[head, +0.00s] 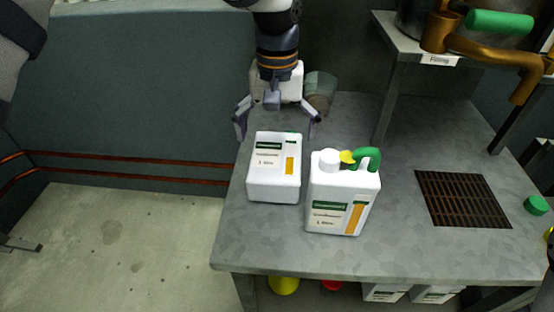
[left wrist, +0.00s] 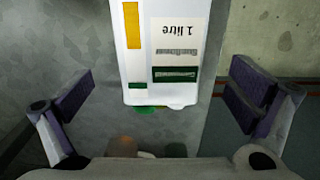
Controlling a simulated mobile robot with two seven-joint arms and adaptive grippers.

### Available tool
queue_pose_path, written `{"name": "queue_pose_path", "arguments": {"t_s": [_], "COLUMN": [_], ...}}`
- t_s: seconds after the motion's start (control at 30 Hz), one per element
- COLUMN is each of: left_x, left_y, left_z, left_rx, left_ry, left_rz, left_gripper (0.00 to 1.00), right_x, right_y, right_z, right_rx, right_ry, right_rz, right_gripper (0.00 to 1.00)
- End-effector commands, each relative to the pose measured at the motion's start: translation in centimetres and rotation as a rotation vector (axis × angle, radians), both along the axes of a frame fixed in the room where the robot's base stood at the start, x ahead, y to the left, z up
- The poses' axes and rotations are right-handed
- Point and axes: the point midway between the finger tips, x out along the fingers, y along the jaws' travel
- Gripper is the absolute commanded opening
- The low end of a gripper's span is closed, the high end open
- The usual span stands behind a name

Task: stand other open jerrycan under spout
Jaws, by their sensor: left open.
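A white jerrycan (head: 273,178) with a green and orange label lies on the bench, label side up. In the left wrist view the same jerrycan (left wrist: 165,60) reaches in between the fingers, with a bit of green at its near end. A second white jerrycan (head: 328,200) stands upright beside it, with a green handle, a white round top and a yellow piece. My left gripper (head: 277,122) is open at the far end of the lying jerrycan, fingers spread wide and apart from it. The brown spout (head: 525,85) is at the upper right.
A dark grate (head: 462,199) is set in the bench (head: 420,255) below the spout, with nothing on it. A green cap (head: 537,205) lies to its right. A shelf leg (head: 386,105) stands left of the grate.

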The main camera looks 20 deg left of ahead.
Motion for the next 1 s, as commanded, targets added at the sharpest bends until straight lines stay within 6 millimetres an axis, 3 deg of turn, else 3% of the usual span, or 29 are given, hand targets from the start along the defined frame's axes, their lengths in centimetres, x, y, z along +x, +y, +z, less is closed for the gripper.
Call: {"name": "queue_pose_path", "arguments": {"t_s": [0.1, 0.27, 0.47, 0.73, 0.77, 1.0], "left_x": [-0.1, -0.1, -0.1, 0.0, 0.0, 0.0], "left_y": [0.0, 0.0, 0.1, 0.1, 0.1, 0.1], "left_z": [-2.6, -4.6, -8.4, -9.1, -9.1, -9.1], "left_rx": [-0.001, -0.001, -0.001, -0.001, -0.001, -0.001], "left_ry": [0.003, 0.001, 0.001, -0.003, -0.003, -0.003], "left_rz": [0.001, 0.0, 0.0, 0.0, 0.0, 0.0], "left_gripper": [1.0, 1.0, 1.0, 1.0, 0.98, 0.43], "right_x": [-0.2, -0.3, -0.4, -0.5, -0.5, -0.5], "right_y": [0.0, 0.0, 0.0, 0.0, 0.0, 0.0], "right_z": [-0.2, -0.3, -0.5, -0.5, -0.5, -0.5], "right_rx": [-0.001, 0.0, 0.0, 0.0, 0.0, 0.0], "right_ry": [0.006, 0.008, 0.015, 0.015, 0.015, 0.015], "right_rz": [0.0, 0.001, 0.001, 0.001, 0.001, 0.001], "right_gripper": [1.0, 1.0, 1.0, 1.0, 1.0, 1.0]}}
